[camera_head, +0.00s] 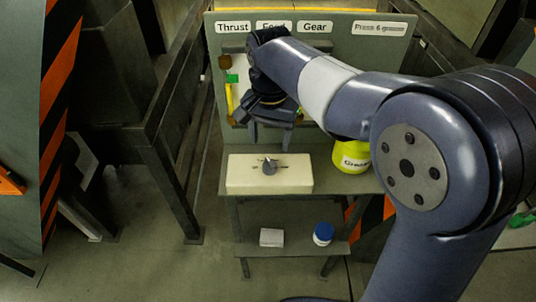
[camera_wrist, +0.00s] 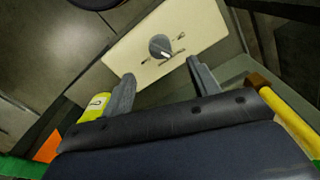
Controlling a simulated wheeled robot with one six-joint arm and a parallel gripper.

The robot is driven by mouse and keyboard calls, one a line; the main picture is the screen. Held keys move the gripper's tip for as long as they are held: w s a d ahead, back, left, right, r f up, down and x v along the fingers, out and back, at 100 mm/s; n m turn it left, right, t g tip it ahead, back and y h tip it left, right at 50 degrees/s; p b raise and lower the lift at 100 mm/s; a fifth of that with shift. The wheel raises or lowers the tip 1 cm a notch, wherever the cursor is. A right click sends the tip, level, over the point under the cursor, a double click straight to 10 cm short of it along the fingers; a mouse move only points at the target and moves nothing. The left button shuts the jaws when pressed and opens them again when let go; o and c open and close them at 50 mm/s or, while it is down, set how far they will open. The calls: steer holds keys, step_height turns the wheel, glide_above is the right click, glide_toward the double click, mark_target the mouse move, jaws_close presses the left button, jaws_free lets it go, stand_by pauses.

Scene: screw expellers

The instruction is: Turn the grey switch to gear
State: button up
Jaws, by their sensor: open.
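The grey switch (camera_head: 269,166) is a round knob on top of a cream box (camera_head: 240,183) that sits on the bench shelf. In the wrist view the knob (camera_wrist: 160,46) has a light pointer line, with small dark symbols on the cream box (camera_wrist: 204,20) around it. My gripper (camera_head: 270,138) is above and behind the box, apart from the knob. In the wrist view my gripper (camera_wrist: 162,80) is open and empty, and the knob shows beyond the gap between the fingertips. The symbols are too small to read.
A yellow grease container (camera_head: 352,156) stands right of the box, partly behind my arm. The back panel carries labels, including Gear (camera_head: 314,27) and Thrust (camera_head: 233,27). A white box (camera_head: 271,237) and a blue-lidded jar (camera_head: 323,234) stand on the lower shelf.

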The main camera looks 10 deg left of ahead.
mark_target(270, 162)
step_height(270, 162, down, 9)
steer(key=shift+r, duration=0.2)
steer(key=shift+c, duration=0.5)
steer(key=c, duration=0.9)
